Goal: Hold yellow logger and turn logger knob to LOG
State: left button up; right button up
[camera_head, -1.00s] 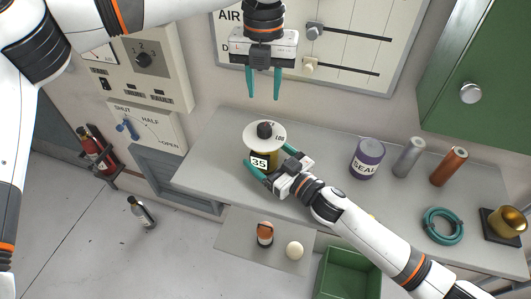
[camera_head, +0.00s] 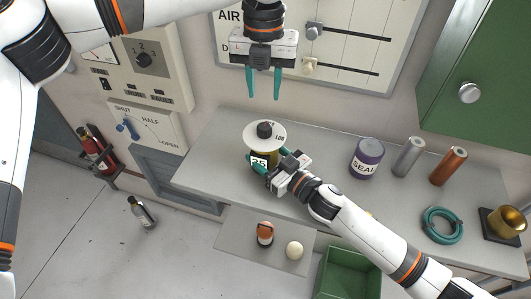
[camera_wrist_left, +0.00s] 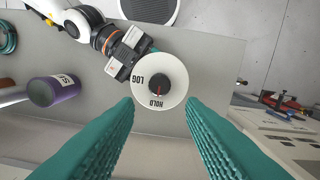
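The yellow logger (camera_head: 259,162) stands upright on the grey bench, with a white number label reading about 25. Its white dial (camera_head: 279,138) is on top, and it also shows in the left wrist view (camera_wrist_left: 173,75) with the words LOG and HOLD. The dark knob (camera_head: 264,130) sits at the dial's centre; its red mark (camera_wrist_left: 158,92) appears to point toward HOLD. My right gripper (camera_head: 268,160) is closed around the logger's body below the dial, its fingertips partly hidden. My left gripper (camera_head: 263,84) is open and empty, above and apart from the knob, fingers pointing down.
A purple SEAL can (camera_head: 367,158), a grey cylinder (camera_head: 409,156) and a copper cylinder (camera_head: 448,166) stand to the right on the bench (camera_head: 215,165). A teal coil (camera_head: 442,226) and a brass cup (camera_head: 508,222) are farther right. A wall board with sliders (camera_head: 345,60) is behind.

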aim_at(264, 126)
pick_arm(q)
jog(key=shift+o, duration=1.7)
jog(key=shift+n, duration=0.3)
notch_tip(264, 126, down, 10)
jog(key=n, duration=0.6)
jog(key=shift+n, duration=0.3)
jog(key=c, duration=1)
